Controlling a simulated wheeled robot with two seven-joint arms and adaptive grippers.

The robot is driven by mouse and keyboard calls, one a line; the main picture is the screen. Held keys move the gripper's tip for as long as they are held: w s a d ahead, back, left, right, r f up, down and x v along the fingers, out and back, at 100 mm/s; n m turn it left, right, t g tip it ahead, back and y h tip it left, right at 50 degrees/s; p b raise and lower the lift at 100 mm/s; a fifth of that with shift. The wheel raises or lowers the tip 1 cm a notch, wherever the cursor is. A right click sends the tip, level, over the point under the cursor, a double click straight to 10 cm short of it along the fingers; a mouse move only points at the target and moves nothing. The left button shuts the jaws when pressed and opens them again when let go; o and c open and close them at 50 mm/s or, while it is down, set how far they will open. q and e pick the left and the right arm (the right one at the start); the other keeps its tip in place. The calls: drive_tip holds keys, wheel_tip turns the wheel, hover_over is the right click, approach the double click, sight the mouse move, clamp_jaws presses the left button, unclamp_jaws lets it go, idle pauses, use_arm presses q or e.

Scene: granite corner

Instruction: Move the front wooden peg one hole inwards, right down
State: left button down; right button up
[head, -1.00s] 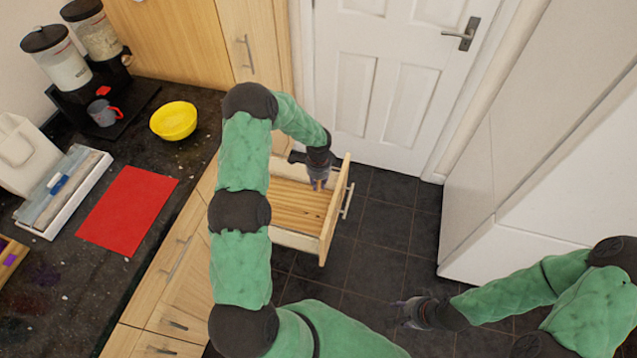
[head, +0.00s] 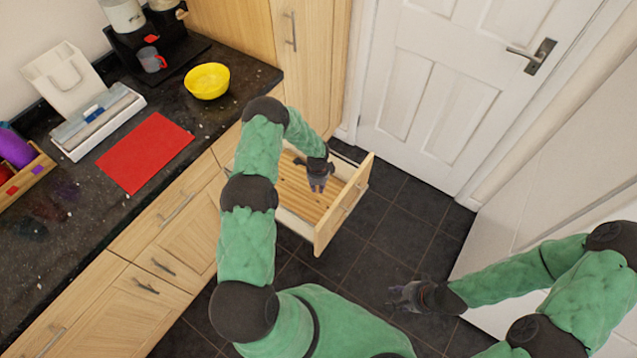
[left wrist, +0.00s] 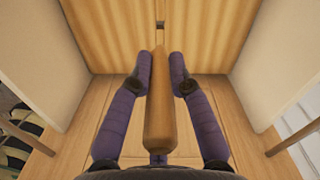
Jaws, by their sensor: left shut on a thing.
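The wooden peg (left wrist: 159,115) is a long brown rod in the middle of the left wrist view. My left gripper (left wrist: 160,75) is shut on it, one purple finger on each side. The peg's far end meets the slatted board (left wrist: 110,35), just below a dark hole (left wrist: 160,24); I cannot tell whether it is in a hole.
The drawer's side walls (left wrist: 38,60) stand on both sides of my left gripper. The worktop (head: 60,235) at left holds a red mat (head: 145,152), a yellow bowl (head: 207,81) and a mug (head: 151,60). A white door (head: 450,90) is behind; dark floor (head: 385,220) is clear.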

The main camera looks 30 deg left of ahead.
idle(0.3)
use_arm(q)
drive_tip(key=shift+f+b, duration=2.8)
drive_tip(key=shift+f, duration=0.05)
drive_tip(key=shift+b, duration=0.6)
drive_tip(key=shift+f+b, duration=1.15)
drive_tip(key=shift+f, duration=0.15)
